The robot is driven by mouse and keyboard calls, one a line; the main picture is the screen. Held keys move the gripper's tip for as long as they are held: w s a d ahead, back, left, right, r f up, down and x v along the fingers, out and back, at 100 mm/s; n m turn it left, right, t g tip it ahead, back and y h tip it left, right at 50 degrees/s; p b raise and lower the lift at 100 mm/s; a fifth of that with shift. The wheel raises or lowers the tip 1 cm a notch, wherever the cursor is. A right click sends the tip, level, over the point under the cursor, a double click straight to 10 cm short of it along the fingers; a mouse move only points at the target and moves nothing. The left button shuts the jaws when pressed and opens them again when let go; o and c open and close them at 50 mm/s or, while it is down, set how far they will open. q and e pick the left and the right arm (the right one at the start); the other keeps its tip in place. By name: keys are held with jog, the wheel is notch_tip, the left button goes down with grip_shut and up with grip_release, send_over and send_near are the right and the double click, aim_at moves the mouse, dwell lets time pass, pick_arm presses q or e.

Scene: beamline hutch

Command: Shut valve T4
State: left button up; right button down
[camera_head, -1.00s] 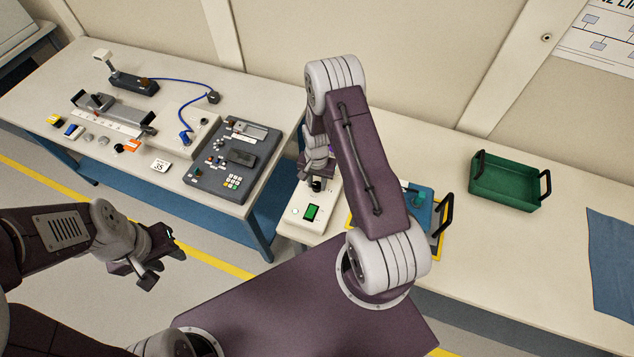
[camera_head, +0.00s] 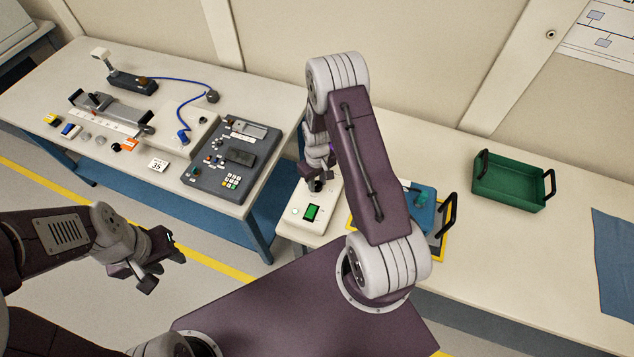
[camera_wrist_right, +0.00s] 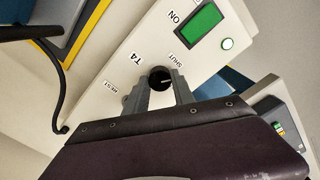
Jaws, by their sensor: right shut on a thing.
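Valve T4 is a cream panel (camera_head: 296,218) with a black knob (camera_wrist_right: 161,78), seen close in the right wrist view. The knob has a pale pointer mark, pointing roughly to the right in that view. Around the knob are the printed labels "T4" and "SHUT" and a third small label. A green display (camera_wrist_right: 201,26) marked "ON" and a lit round lamp (camera_wrist_right: 227,44) sit beside it. My right gripper (camera_wrist_right: 160,88) is shut on the knob; in the head view my arm partly hides it. My left gripper (camera_head: 166,272) is open and empty, away from the benches.
Left of the panel stands a dark keypad unit (camera_head: 235,160) on the left bench. A green crate (camera_head: 505,186) and blue cloth (camera_head: 615,265) lie further right. The bench between them is clear.

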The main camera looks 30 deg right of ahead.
aim_at(317, 184)
jog(key=n, duration=0.6)
jog(key=shift+r+b, duration=0.1)
jog(key=shift+b, duration=0.25)
jog(key=shift+w+n, duration=0.1)
jog(key=shift+n, duration=0.2)
jog(key=c, duration=1.1)
grip_release()
jog(key=shift+o, duration=0.2)
jog(key=shift+r, duration=0.4)
notch_tip(317, 184, up, 8)
jog(key=b, duration=0.1)
jog(key=shift+r, duration=0.15)
